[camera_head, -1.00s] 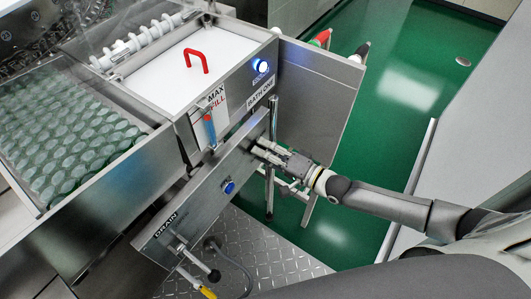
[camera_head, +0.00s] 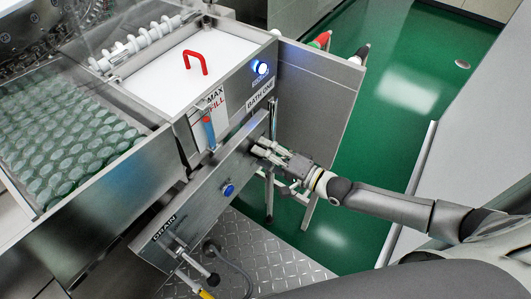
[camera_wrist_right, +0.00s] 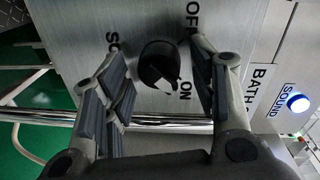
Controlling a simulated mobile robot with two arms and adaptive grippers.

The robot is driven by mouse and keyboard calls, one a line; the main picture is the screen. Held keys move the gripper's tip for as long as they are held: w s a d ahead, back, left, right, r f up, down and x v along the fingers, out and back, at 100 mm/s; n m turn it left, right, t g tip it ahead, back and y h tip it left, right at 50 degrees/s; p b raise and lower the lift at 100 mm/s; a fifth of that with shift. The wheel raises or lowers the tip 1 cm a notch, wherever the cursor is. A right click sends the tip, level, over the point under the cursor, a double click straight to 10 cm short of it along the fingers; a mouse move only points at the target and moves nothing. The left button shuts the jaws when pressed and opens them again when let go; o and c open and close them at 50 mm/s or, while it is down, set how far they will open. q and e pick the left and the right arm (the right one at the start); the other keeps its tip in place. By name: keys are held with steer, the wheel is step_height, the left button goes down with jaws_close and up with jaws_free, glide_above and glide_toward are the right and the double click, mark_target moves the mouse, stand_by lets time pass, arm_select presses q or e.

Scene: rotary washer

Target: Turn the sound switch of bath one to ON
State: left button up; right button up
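The sound switch is a black rotary knob (camera_wrist_right: 160,65) on a brushed metal panel, in the right wrist view. The printed letters "OF", "ON" and "SO" show around it, partly cut off or covered by my fingers. My right gripper (camera_wrist_right: 158,72) is open, with one finger on each side of the knob; I cannot tell whether they touch it. In the head view my right gripper (camera_head: 262,152) is at the upper right end of the lower front panel (camera_head: 205,195) and hides the knob. The "BATH ONE" label (camera_head: 261,95) is just above. My left gripper is not in view.
A lit blue button (camera_head: 262,68) labelled SOUND, also in the wrist view (camera_wrist_right: 298,103), sits above. A second blue button (camera_head: 228,190) and a drain valve handle (camera_head: 193,262) are lower on the machine. A metal side plate (camera_head: 315,90) stands right of the panel. Green floor lies beyond.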

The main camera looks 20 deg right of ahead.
steer(key=v, duration=1.2)
stand_by(0.5)
steer(key=s+d+f+n+g+h, duration=0.1)
steer(key=d+f+n+g+h, duration=0.2)
steer(key=f, duration=1)
steer(key=s+d+f+n+h, duration=0.2)
steer(key=d+f+h, duration=0.3)
steer(key=f, duration=0.8)
steer(key=s+a+f+n+g+h, duration=0.2)
steer(key=s+f+n+g, duration=0.3)
steer(key=s+f, duration=1.2)
steer(key=s+a+f+g, duration=0.1)
steer(key=s+a+g, duration=0.1)
steer(key=s, duration=0.5)
steer(key=s+a+f+n+g, duration=0.1)
steer(key=s+a+f+g, duration=0.1)
steer(key=s, duration=0.5)
steer(key=shift+s+a+g+h, duration=0.2)
steer(key=shift+a+g+h, duration=0.1)
steer(key=shift+a, duration=0.15)
